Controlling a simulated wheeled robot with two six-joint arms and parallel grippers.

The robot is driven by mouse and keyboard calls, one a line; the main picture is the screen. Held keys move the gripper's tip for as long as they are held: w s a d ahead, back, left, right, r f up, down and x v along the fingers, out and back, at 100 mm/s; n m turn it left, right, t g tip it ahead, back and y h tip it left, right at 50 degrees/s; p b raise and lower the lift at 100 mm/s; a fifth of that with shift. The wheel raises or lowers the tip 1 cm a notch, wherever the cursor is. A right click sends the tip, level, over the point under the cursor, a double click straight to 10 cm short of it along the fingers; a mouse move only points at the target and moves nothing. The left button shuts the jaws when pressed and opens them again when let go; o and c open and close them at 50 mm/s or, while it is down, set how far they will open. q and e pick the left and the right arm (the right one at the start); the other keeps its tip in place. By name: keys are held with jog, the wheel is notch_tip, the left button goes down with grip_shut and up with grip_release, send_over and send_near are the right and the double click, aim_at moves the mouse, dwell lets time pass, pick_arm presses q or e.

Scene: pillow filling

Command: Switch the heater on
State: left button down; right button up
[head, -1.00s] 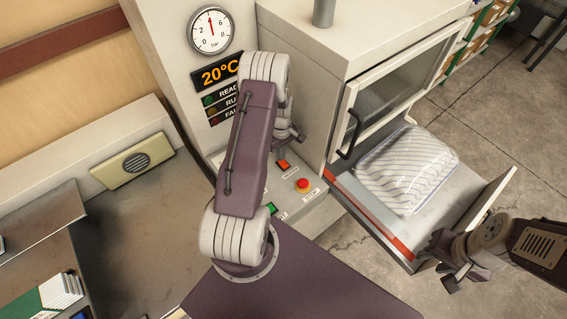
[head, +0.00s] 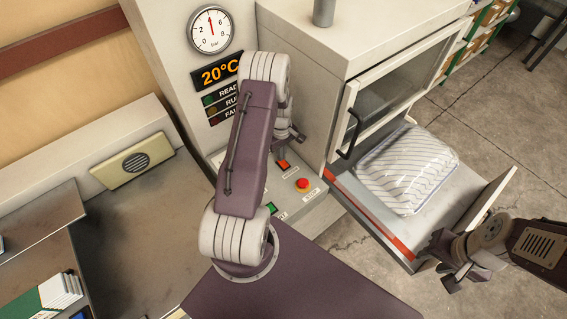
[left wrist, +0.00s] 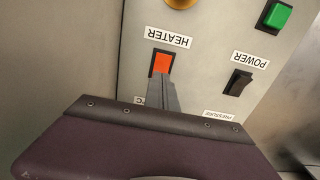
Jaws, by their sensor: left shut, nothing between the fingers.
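The heater switch (left wrist: 161,63) is an orange-red rocker beside an upside-down HEATER label in the left wrist view. It also shows as a small orange patch in the head view (head: 284,165). My left gripper (left wrist: 161,88) is shut and empty, its fingertips at the switch's near edge; I cannot tell if they touch it. In the head view my left arm hides most of this gripper. My right gripper (head: 455,268) is at the lower right, by the open machine's tray; its jaw opening is unclear.
A black power switch (left wrist: 237,82) and a green button (left wrist: 274,16) sit beside the heater switch. A red button (head: 303,185) is close by. The display (head: 220,72) reads 20°C. A wrapped striped pillow (head: 408,170) lies on the tray (head: 455,222).

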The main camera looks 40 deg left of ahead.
pick_arm(q)
jog(key=shift+f+b, duration=0.6)
jog(key=shift+f, duration=0.3)
notch_tip(320, 180, up, 7)
jog(key=p, duration=0.5)
dwell(0.4)
dwell(0.4)
